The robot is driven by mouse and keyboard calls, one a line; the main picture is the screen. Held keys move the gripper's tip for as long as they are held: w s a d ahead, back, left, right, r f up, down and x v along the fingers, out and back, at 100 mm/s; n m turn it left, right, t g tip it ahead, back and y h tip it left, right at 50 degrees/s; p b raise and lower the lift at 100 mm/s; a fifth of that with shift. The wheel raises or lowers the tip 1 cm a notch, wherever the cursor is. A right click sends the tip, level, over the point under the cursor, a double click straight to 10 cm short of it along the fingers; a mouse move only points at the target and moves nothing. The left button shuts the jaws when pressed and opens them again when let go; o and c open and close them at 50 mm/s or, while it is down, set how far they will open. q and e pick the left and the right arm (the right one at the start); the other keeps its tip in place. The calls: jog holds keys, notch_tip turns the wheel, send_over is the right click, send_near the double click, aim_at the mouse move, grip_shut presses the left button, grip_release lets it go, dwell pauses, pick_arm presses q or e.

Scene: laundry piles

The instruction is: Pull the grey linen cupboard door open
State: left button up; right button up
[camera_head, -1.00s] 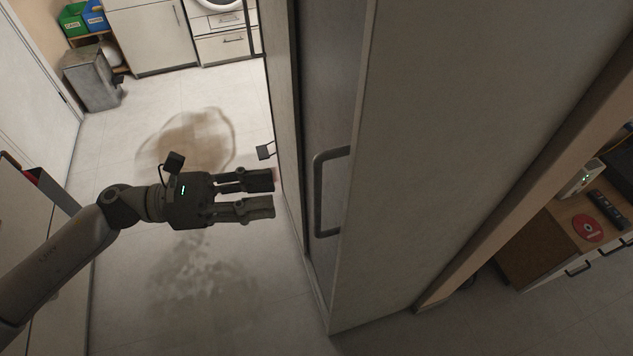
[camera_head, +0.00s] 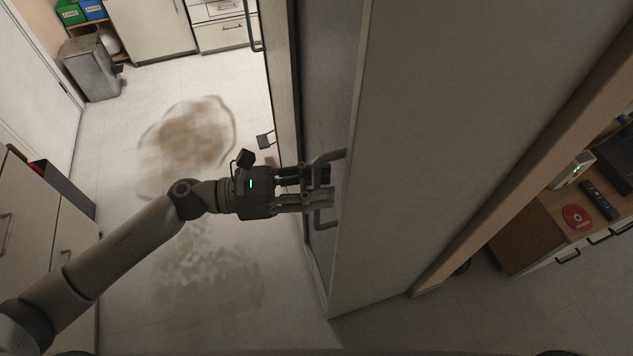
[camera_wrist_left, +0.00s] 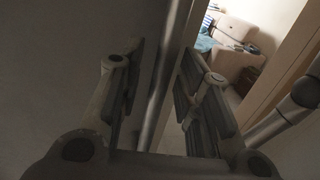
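The grey cupboard door (camera_head: 328,75) stands in the middle of the head view, beside a broad pale panel (camera_head: 440,150). It looks closed. Its dark bar handle (camera_head: 325,217) sticks out toward the left. My left gripper (camera_head: 328,188) reaches in from the left, with its fingertips at the handle, partly covering it. In the left wrist view, the handle bar (camera_wrist_left: 168,75) runs between the two fingers (camera_wrist_left: 158,90). The fingers look open, with a gap on each side of the bar. My right gripper is not in view.
A brown stain (camera_head: 190,135) marks the pale floor left of the cupboard. A grey bin (camera_head: 90,68) and white cabinets (camera_head: 150,35) stand at the back. A low wooden unit (camera_head: 525,235) with a remote (camera_head: 600,200) is at the right.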

pick_arm(q)
grip_shut()
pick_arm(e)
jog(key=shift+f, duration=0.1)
